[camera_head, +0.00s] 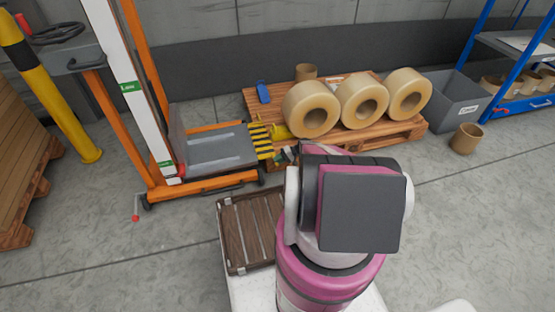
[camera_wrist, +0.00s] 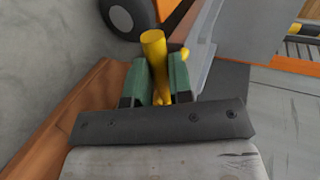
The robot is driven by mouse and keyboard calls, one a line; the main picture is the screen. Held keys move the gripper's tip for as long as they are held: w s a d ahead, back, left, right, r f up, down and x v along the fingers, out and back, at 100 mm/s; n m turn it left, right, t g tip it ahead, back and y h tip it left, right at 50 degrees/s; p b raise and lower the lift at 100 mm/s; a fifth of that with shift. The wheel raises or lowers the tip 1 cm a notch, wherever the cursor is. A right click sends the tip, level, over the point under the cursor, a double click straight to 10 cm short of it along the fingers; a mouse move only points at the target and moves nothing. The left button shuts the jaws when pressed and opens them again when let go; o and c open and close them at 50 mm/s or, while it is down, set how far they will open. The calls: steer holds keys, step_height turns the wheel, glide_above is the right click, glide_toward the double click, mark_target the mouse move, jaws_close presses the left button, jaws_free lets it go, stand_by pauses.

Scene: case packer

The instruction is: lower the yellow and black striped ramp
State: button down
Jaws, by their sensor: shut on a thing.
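The yellow and black striped ramp (camera_head: 262,140) is at the right edge of the orange lift's grey platform (camera_head: 215,150), beside the pallet. Yellow and black stripes, likely part of the ramp (camera_wrist: 304,42), show at the upper right in the wrist view. My gripper (camera_wrist: 160,82) has its green fingers closed around a yellow rod-like handle (camera_wrist: 154,42). In the head view my gripper (camera_head: 286,155) is small and partly hidden by my arm, close to the ramp's lower right. How the handle joins the ramp is hidden.
A wooden pallet (camera_head: 385,141) with three tape rolls (camera_head: 361,99) stands behind my arm. The lift's orange base (camera_head: 205,190) and wheels are at left. A brown slatted crate (camera_head: 250,228) is close to my arm. A grey bin (camera_head: 456,98) stands right.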

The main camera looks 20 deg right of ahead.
steer(key=shift+d+f, duration=0.1)
steer(key=shift+f, duration=0.5)
steer(key=c, duration=1)
jaws_free()
steer(key=shift+r, duration=0.1)
steer(key=v, duration=1)
steer(key=shift+d+r, duration=0.15)
steer(key=shift+d, duration=0.2)
steer(key=s+a+r+h, duration=0.4)
steer(key=s+a+r, duration=0.3)
steer(key=r, duration=0.5)
steer(key=s+a+r+h, duration=0.4)
steer(key=s+a+r, duration=0.3)
steer(key=r, duration=0.5)
steer(key=s+a+r+h, duration=0.4)
steer(key=s+a+r, duration=0.3)
steer(key=r, duration=0.6)
steer(key=shift+s+a+h, duration=0.15)
steer(key=shift+s+h, duration=0.25)
steer(key=shift+s, duration=0.45)
